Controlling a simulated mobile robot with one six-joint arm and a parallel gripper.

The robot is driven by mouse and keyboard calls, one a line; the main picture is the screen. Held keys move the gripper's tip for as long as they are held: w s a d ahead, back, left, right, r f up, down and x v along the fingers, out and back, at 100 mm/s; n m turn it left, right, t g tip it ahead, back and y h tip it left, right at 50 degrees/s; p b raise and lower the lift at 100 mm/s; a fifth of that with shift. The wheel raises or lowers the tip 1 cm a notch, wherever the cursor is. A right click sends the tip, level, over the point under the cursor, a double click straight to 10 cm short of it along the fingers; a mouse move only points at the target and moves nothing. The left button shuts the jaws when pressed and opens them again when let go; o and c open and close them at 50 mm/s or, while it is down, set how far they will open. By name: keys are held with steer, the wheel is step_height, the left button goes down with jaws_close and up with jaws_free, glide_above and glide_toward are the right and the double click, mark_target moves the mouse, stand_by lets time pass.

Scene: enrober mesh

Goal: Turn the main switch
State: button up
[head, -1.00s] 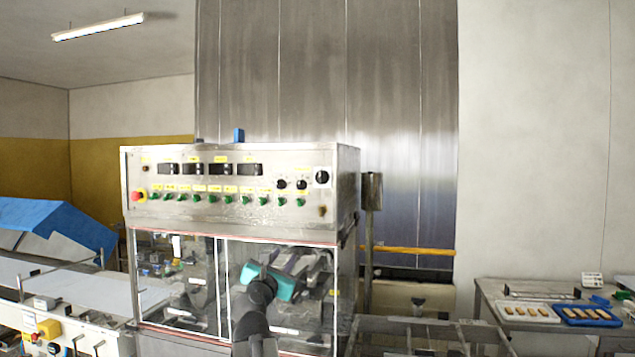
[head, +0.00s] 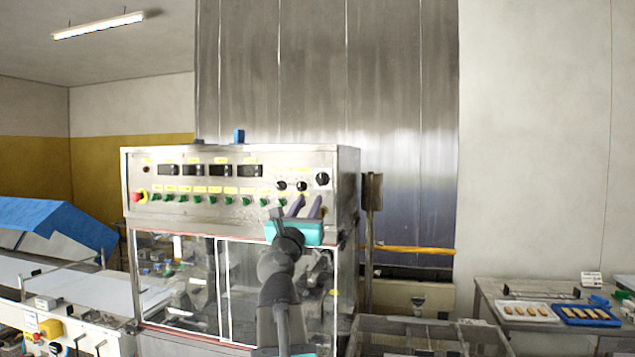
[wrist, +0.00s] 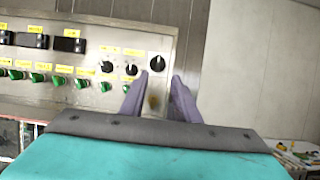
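The control panel (head: 230,208) is a steel box front with knobs, displays and buttons. A large black rotary knob (head: 322,178), likely the main switch, sits at its upper right; its label is unreadable. In the wrist view the knob (wrist: 156,63) shows just beyond the fingertips, with a pale mark on its face. My gripper (head: 307,203), with a teal body and purple-grey fingers, is in front of the panel's lower right, below the knob. In the wrist view my gripper (wrist: 159,78) is open, with nothing between its fingers, apart from the knob.
Two smaller black knobs (wrist: 130,70) lie left of the large one, above a row of green buttons (wrist: 82,84). A red emergency button (head: 138,197) is at the panel's left. Clear guard windows (head: 180,285) are below. A steel post (head: 372,210) stands to the right.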

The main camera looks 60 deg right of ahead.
mark_target(321, 178)
steer(key=shift+p+x, duration=1.8)
steer(key=shift+x, duration=5.05)
steer(key=shift+c, duration=0.4)
